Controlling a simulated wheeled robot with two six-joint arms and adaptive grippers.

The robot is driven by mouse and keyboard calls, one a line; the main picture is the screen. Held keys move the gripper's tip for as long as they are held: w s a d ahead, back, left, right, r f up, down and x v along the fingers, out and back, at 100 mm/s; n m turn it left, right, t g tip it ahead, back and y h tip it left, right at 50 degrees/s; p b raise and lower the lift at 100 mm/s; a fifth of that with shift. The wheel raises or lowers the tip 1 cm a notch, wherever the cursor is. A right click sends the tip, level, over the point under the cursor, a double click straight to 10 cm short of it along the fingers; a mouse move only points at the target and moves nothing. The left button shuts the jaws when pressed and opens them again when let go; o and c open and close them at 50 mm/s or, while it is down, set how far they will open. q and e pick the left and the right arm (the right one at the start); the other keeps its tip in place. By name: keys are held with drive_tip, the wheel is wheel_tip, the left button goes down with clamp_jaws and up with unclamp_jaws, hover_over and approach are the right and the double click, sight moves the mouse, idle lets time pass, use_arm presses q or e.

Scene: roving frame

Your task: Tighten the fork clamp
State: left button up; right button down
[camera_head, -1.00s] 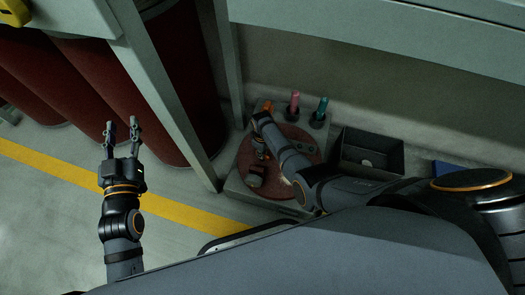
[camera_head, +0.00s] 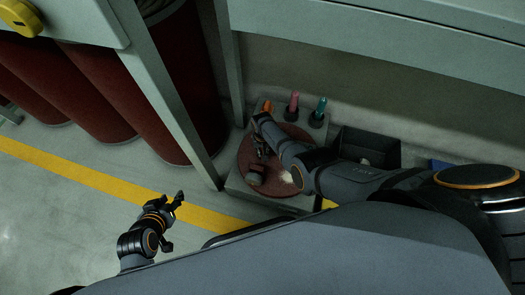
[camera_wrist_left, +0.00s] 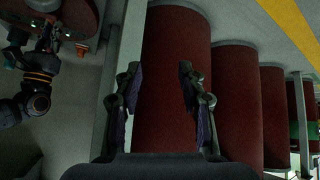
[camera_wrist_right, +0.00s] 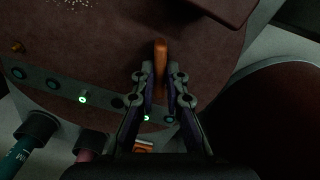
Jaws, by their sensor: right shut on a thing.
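An orange lever-like piece (camera_wrist_right: 160,58) stands between the fingertips of my right gripper (camera_wrist_right: 162,80), which is shut on it, above a round dark red plate (camera_wrist_right: 110,50). I take it as the clamp lever; its lower end is not clear. A dark block (camera_wrist_right: 215,6) lies on the plate beside it, and this block also shows in the head view (camera_head: 256,178). In the head view my right gripper (camera_head: 262,150) is partly hidden by its own arm. My left gripper (camera_wrist_left: 160,85) is open and empty, away from the plate, over the floor.
Orange (camera_head: 267,106), pink (camera_head: 293,100) and teal (camera_head: 320,106) handles stand in holders behind the plate. A dark open bin (camera_head: 370,140) stands to its right. A grey post (camera_head: 180,110) and red cylinders (camera_head: 110,100) stand left.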

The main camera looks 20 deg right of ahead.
use_arm(q)
drive_tip(key=shift+s+d+f+g, duration=0.1)
drive_tip(key=shift+s+f+g, duration=0.2)
drive_tip(key=shift+s+f, duration=0.25)
drive_tip(key=shift+s+d+f+g, duration=0.1)
drive_tip(key=shift+s+f+g, duration=0.2)
drive_tip(key=shift+s, duration=0.45)
use_arm(e)
drive_tip(key=shift+m, duration=2.2)
use_arm(q)
drive_tip(key=shift+s+f, duration=0.1)
use_arm(e)
drive_tip(key=c, duration=1.4)
unclamp_jaws()
drive_tip(key=shift+r, duration=0.1)
wheel_tip(320, 180, up, 12)
drive_tip(key=shift+f, duration=0.1)
